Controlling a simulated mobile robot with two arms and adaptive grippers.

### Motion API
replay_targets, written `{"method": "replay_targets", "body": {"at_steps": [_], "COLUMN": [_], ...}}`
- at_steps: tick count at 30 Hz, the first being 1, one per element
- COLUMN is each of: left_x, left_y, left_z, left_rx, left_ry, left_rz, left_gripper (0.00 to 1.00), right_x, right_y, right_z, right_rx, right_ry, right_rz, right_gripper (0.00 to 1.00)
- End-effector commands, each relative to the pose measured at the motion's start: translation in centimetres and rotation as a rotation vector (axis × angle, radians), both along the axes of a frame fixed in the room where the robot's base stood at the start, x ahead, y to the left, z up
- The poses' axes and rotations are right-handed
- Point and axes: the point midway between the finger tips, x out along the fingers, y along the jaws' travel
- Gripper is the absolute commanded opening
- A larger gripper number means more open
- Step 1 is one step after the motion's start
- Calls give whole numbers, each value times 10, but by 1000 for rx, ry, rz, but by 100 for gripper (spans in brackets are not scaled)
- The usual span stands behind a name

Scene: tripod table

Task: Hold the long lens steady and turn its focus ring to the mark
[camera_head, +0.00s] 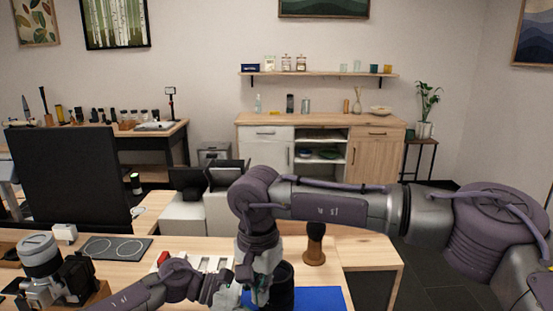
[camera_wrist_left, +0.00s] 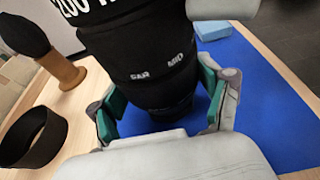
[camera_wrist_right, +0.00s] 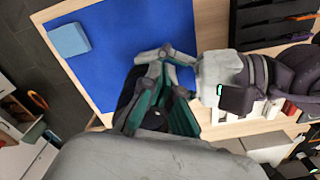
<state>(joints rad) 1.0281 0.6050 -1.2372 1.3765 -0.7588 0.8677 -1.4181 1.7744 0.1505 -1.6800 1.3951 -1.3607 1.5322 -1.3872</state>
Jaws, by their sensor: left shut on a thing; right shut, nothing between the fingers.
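The long lens (camera_head: 283,288) is a black cylinder standing on the blue mat (camera_head: 322,298), partly hidden by my right arm. In the left wrist view the lens (camera_wrist_left: 150,65) shows white FAR and MID lettering on its barrel. My left gripper (camera_wrist_left: 165,108) has its green-padded fingers on both sides of the lower barrel, shut on it. My right gripper (camera_head: 260,292) is shut and empty, over the lens top. In the right wrist view its fingers (camera_wrist_right: 158,118) hide most of the lens (camera_wrist_right: 125,95). The focus mark cannot be made out.
A brush with a wooden handle (camera_head: 314,257) stands behind the lens. A black ring (camera_wrist_left: 22,135) lies on the wooden table beside the mat. A light blue block (camera_wrist_right: 69,39) sits at the mat's corner. A camera (camera_head: 40,262) stands at the left. Much of the mat is bare.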

Motion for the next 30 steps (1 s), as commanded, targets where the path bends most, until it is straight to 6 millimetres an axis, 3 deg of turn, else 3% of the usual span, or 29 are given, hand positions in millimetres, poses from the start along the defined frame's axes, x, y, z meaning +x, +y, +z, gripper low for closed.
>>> {"method": "replay_targets", "body": {"at_steps": [15, 27, 28, 30], "left_x": [-1, 0, 0, 0], "left_y": [0, 0, 0, 0], "left_z": [-1, -1, -1, -1], "left_rx": [1, 1, 1, 1], "left_ry": [3, 2, 2, 2], "left_rz": [0, 0, 0, 0], "left_gripper": [58, 58, 79, 91], "right_x": [0, -1, -1, -1], "right_y": [1, 1, 1, 1], "right_z": [55, 59, 59, 59], "right_rx": [2, 1, 1, 1], "right_ry": [0, 2, 2, 2], "right_rz": [1, 2, 1, 1], "right_gripper": [0, 0, 0, 0]}}
